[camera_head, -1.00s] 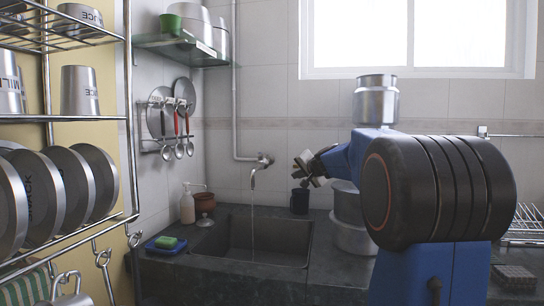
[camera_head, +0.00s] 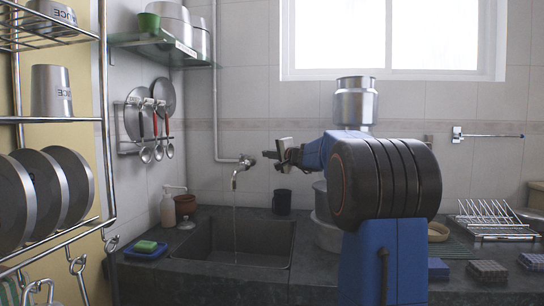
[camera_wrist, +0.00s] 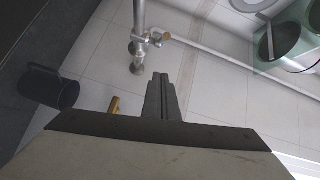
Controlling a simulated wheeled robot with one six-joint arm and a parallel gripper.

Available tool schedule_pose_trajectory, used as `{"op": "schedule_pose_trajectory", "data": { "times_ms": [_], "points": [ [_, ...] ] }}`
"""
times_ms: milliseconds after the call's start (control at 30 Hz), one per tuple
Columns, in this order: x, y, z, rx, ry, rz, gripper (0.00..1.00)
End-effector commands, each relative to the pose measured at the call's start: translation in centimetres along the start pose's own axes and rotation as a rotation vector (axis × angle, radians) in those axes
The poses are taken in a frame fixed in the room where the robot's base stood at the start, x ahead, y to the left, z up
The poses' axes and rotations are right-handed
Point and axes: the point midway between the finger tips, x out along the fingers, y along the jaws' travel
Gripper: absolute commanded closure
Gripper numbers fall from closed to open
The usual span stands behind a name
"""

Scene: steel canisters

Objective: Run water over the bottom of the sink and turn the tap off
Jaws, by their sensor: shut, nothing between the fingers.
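The tap (camera_head: 243,168) sticks out of the tiled wall above the sink, on a metal pipe. A thin stream of water (camera_head: 234,215) falls from its spout into the dark stone sink (camera_head: 281,248). My gripper (camera_head: 272,154) is shut and empty, just right of the tap at about the height of its body.
A dark mug (camera_head: 281,203) stands behind the sink, below my gripper. Pots (camera_head: 326,235) stand right of the sink. A soap bottle (camera_head: 168,210) and a blue tray with a green sponge (camera_head: 146,248) are at left. A metal rack (camera_head: 58,245) fills the left side.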

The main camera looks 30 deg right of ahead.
Motion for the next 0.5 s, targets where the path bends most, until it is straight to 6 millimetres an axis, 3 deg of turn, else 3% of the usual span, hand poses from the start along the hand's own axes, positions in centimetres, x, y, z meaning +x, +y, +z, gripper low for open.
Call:
{"op": "schedule_pose_trajectory", "data": {
  "times_ms": [267,500],
  "points": [
    [5.0,0.1,0.0,0.000,0.000,0.001,1.00],
    [5.3,0.0,3.1,0.000,-0.001,0.001,1.00]
  ]
}}
